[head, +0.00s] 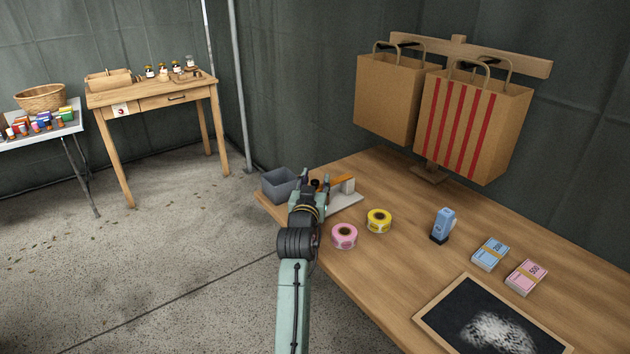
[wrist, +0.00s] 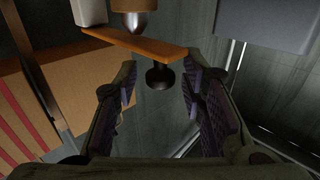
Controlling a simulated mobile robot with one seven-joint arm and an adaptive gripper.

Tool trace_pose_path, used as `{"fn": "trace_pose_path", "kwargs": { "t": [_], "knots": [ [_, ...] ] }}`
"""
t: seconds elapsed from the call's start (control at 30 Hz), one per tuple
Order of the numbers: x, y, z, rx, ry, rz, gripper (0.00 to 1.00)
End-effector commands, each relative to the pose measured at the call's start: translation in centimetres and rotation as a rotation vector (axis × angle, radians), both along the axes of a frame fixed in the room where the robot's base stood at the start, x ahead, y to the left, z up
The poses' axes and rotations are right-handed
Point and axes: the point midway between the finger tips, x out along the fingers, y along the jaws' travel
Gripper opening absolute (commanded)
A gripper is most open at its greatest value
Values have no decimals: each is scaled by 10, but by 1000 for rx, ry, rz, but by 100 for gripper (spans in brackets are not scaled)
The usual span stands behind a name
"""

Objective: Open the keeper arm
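The keeper arm appears to be the orange bar (head: 343,180) on a pale grey base (head: 346,204) at the table's far left end. In the wrist view the orange bar (wrist: 130,40) crosses the upper part, just beyond the fingers. A dark round knob (wrist: 160,75) shows beside the bar, in line with the gap between the fingers. My gripper (head: 313,182) is beside the bar and partly hides the base. I cannot tell whether a finger touches the knob.
A grey bin (head: 278,185) stands left of my gripper. Pink tape (head: 344,232) and yellow tape (head: 379,217) rolls lie to the right. A blue stamp-like object (head: 443,225), note bundles (head: 490,253) and a chalkboard (head: 440,300) lie farther right. Paper bags (head: 388,98) hang behind.

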Motion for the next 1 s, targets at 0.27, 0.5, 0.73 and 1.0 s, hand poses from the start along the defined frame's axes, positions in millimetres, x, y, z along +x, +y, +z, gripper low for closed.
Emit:
{"fn": "trace_pose_path", "kwargs": {
  "t": [0.27,0.5,0.73,1.0],
  "knots": [
    [0,0,0,0,0,0,24],
    [0,0,0,0,0,0,8],
    [0,0,0,0,1,0,0],
    [0,0,0,0,1,0,0]
  ]
}}
